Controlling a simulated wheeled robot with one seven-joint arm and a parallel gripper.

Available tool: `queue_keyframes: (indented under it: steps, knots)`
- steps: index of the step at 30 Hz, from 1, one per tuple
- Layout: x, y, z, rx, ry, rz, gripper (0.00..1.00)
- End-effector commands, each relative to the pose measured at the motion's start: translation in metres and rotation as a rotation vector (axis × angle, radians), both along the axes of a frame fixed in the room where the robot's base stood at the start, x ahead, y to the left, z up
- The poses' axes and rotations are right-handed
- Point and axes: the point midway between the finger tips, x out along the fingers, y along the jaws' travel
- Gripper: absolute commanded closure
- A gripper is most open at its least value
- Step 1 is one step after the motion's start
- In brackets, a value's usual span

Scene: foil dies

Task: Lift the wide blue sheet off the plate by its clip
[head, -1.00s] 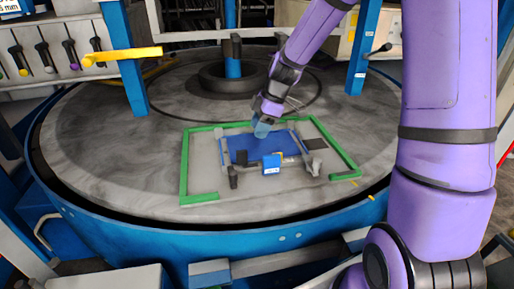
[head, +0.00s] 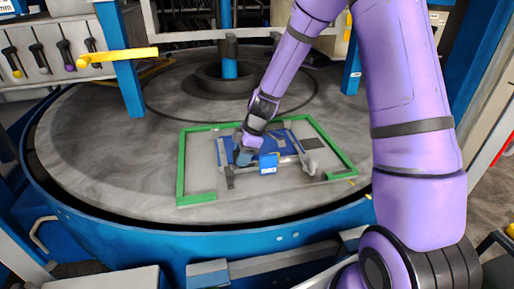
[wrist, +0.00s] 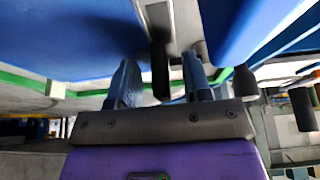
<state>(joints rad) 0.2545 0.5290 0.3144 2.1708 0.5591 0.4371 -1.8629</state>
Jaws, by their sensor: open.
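The wide blue sheet (head: 287,146) lies on the grey plate inside the green frame in the head view, partly hidden by my gripper. A broad blue surface, which looks like the sheet (wrist: 70,35), fills the upper left of the wrist view. My gripper (head: 242,160) points down at the sheet's left side, left of a small blue labelled block (head: 268,163). In the wrist view my gripper (wrist: 160,68) is open, with a dark rounded peg (wrist: 160,72) showing between its two fingers. I cannot tell whether this peg is the clip, or whether the fingers touch it.
A green frame (head: 181,165) borders the work area on the round grey table (head: 90,150). A dark upright post (head: 229,178) stands front left of the block. A yellow-topped blue post (head: 118,75) rises at the back left. The table's left side is clear.

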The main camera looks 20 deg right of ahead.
Motion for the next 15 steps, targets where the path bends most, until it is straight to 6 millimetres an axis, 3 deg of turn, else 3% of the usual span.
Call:
queue_keyframes:
  steps: [7, 12, 15]
  knots:
    - [0.0001, 0.0004, -0.0011, 0.000, 0.000, 0.000, 0.58]
    - [0.0000, 0.0005, -0.0010, 0.000, 0.000, 0.000, 0.97]
    - [0.0001, 0.0005, -0.0009, 0.000, 0.000, 0.000, 1.00]
